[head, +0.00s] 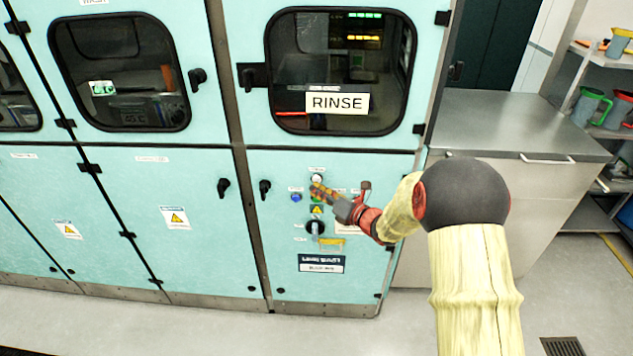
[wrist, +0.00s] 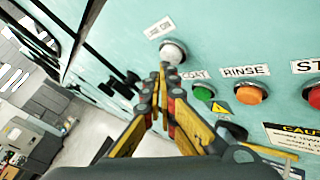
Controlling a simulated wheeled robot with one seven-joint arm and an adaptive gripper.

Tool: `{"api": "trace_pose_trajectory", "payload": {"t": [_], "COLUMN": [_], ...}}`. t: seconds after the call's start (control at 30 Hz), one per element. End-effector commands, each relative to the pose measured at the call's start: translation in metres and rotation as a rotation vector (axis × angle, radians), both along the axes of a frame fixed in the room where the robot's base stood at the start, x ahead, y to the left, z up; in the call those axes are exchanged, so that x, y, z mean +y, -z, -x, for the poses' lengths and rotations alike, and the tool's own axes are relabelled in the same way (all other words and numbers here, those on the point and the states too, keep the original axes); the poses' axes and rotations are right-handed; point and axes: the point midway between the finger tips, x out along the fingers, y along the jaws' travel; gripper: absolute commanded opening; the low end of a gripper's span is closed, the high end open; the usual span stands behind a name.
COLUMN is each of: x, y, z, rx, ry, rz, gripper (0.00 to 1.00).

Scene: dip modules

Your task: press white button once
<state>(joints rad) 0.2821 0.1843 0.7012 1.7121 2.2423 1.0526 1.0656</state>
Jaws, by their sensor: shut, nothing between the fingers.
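The white button (wrist: 172,52) sits on the light-blue panel below a small label in the wrist view. It also shows in the head view (head: 317,178), just above my gripper. My gripper (wrist: 164,72) is shut and empty, with its yellow and grey fingertips at the lower edge of the white button. In the head view my gripper (head: 318,190) reaches the panel from the right. I cannot tell whether the fingertips touch the button or stand just in front of it.
A green button (wrist: 203,93), an orange button (wrist: 249,94) and a red button (wrist: 315,97) lie to the right of the white one. A blue button (head: 296,197) is at the left. Black door handles (head: 265,188) stick out nearby. A steel counter (head: 510,125) stands at the right.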

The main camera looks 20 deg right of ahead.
Motion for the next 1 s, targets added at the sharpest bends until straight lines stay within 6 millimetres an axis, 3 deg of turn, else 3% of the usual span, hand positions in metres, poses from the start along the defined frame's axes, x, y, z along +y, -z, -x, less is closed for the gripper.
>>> {"api": "trace_pose_trajectory", "payload": {"t": [1.0], "x": [-0.0029], "y": [-0.0006], "z": [-0.0090], "rx": [-0.001], "ry": [0.000], "rz": [0.001], "gripper": [0.00]}}
